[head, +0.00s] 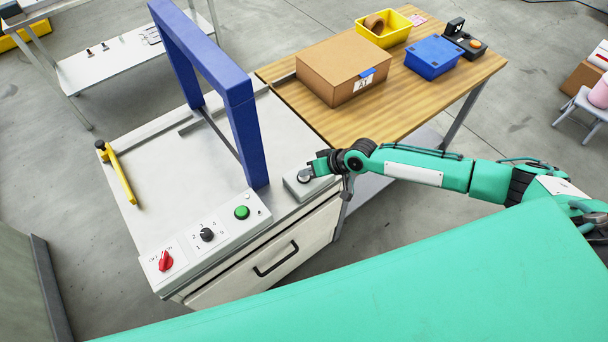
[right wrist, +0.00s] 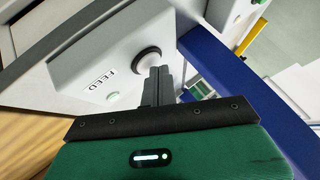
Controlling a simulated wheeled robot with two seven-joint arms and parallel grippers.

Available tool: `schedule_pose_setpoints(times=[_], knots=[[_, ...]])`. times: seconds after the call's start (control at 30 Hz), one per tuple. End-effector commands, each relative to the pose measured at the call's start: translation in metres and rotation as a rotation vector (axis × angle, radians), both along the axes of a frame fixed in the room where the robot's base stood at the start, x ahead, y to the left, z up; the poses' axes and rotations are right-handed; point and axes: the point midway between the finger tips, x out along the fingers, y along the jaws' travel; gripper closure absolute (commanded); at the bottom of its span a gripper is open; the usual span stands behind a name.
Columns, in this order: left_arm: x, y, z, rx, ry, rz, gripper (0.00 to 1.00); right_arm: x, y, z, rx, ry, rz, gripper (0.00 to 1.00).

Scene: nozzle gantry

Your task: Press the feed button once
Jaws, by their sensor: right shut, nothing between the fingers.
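The feed button (right wrist: 148,60) is a pale round cap in a dark ring on a light grey box with a "FEED" label (right wrist: 97,82). In the head view, the feed box (head: 318,187) sits at the right edge of the white machine top, beside the blue gantry. My right gripper (right wrist: 156,74) is shut and empty, its fingertips at the lower edge of the button in the right wrist view. I cannot tell whether they touch it. In the head view, my right gripper (head: 306,175) is over the feed box and partly hides the button. My left gripper is not in view.
The blue gantry (head: 246,135) stands close left of the feed box. A panel with a red switch (head: 165,260), a black knob (head: 207,235) and a green button (head: 242,212) is nearer. A wooden table (head: 400,110) with a cardboard box (head: 330,65) stands behind.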

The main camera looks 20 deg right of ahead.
Motion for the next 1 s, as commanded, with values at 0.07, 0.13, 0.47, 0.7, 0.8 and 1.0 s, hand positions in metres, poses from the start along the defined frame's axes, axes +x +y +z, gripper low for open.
schedule_pose_setpoints(times=[0.07,0.13,0.47,0.7,0.8,1.0], knots=[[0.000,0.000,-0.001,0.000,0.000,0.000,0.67,0.000,0.000,-0.002,0.000,0.001,0.000,1.00],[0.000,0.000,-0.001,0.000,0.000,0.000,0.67,0.000,0.000,-0.002,-0.001,0.002,0.001,1.00],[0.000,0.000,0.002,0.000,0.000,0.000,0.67,-0.001,0.000,0.001,-0.001,0.002,0.001,1.00],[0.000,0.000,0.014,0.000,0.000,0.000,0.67,-0.001,0.000,0.015,0.000,0.001,0.001,1.00],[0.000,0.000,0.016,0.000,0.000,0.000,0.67,-0.001,0.000,0.018,-0.001,0.002,0.001,1.00],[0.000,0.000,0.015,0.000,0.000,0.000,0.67,-0.001,0.000,0.017,0.000,0.001,0.001,1.00]])
